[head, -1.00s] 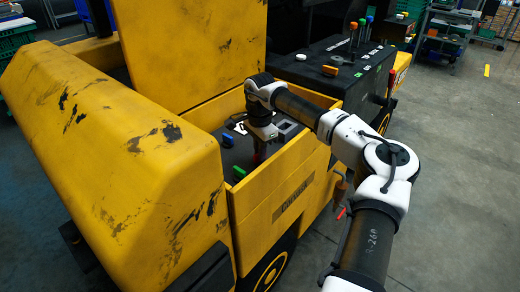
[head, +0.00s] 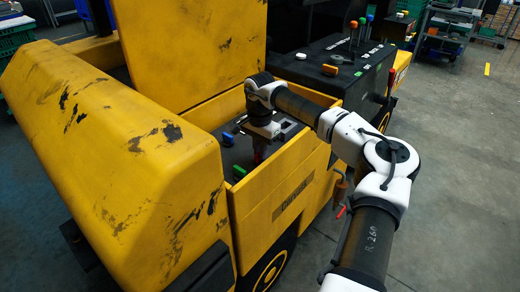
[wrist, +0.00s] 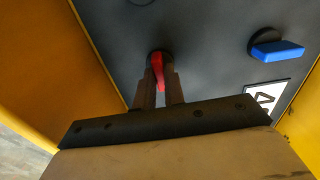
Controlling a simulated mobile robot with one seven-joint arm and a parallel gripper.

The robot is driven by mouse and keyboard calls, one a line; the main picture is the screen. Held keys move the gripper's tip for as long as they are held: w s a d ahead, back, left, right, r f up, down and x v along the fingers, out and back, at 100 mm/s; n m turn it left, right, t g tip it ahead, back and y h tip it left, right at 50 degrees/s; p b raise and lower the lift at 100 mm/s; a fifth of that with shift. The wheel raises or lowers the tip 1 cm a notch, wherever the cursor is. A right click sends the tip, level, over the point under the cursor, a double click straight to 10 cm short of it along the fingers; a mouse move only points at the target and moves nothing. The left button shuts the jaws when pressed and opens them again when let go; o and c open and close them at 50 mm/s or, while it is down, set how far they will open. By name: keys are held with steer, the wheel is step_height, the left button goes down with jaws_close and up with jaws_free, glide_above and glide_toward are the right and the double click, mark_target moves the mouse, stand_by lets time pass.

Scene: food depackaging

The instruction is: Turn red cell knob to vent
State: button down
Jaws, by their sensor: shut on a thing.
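The red knob (wrist: 158,66) is on a dark panel (wrist: 200,35), between the two fingers of my gripper (wrist: 161,82) in the wrist view. The fingers are shut on it, one on each side. In the head view my gripper (head: 258,152) points down into the yellow vehicle's open compartment, and the red knob is mostly hidden by it. The exact angle of the knob and any vent mark cannot be made out.
A blue knob (wrist: 278,50) and a white label (wrist: 268,95) are beside the red knob. A green knob (head: 239,171) is nearer the front. Yellow walls (head: 285,175) enclose the panel closely. A black top (head: 345,62) with coloured knobs stands behind.

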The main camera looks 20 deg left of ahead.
steer(key=c, duration=1.5)
jaws_free()
steer(key=shift+r, duration=0.15)
step_height(320, 180, up, 14)
steer(key=shift+f+b, duration=0.2)
steer(key=shift+b, duration=0.6)
